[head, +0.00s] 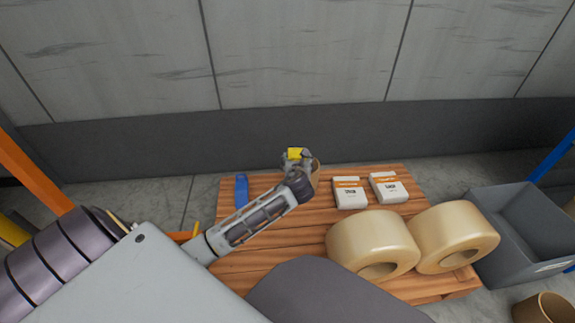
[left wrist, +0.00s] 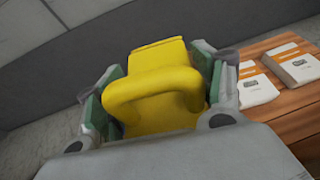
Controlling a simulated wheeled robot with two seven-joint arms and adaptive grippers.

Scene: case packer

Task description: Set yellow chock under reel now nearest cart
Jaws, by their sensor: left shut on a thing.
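The yellow chock (head: 295,152) is between the fingers of my left gripper (head: 297,158), above the far edge of the wooden deck (head: 285,247). In the left wrist view the chock (left wrist: 150,117) shows its looped handle, and the green pads of my left gripper (left wrist: 158,75) press on its sides. Two tan reels, a left one (head: 365,236) and a right one (head: 462,225), lie side by side at the deck's front right, apart from the chock. I cannot tell which thing is the cart. My right gripper is not in view.
Two white-and-orange boxes (head: 349,195) (head: 389,190) stand behind the reels. A blue piece (head: 241,190) lies at the deck's far left. A grey bin (head: 490,240) is to the right, with a brown tube (head: 543,309) in front. A grey wall closes the back.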

